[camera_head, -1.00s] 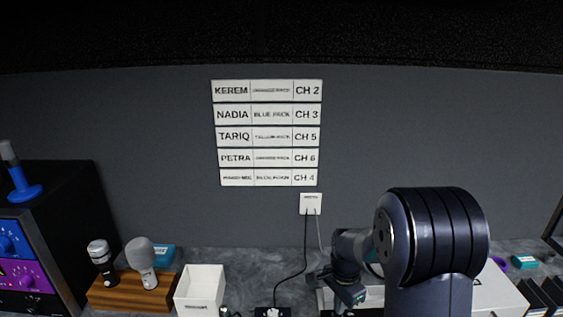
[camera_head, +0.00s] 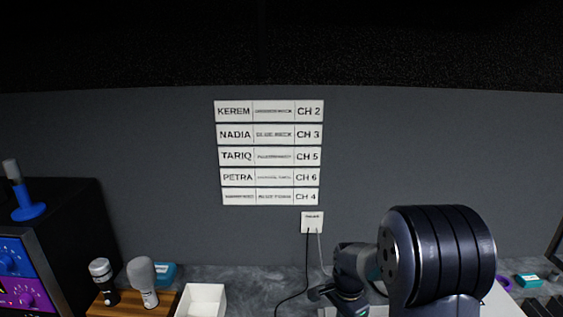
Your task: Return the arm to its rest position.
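My arm rises at the lower right, its large dark joint in front of the counter. The end of my arm with my gripper (camera_head: 338,297) is low in the picture, left of that joint, and partly cut off by the bottom edge. Its fingers are too small and dark to tell whether they are open or shut. No held object can be made out.
A white bin (camera_head: 203,299) and a wooden block (camera_head: 165,305) with two microphones (camera_head: 142,280) stand at the lower left. A black rack (camera_head: 72,230) holds a blue-based microphone (camera_head: 24,200). Name strips (camera_head: 268,154) and a socket (camera_head: 312,222) are on the wall.

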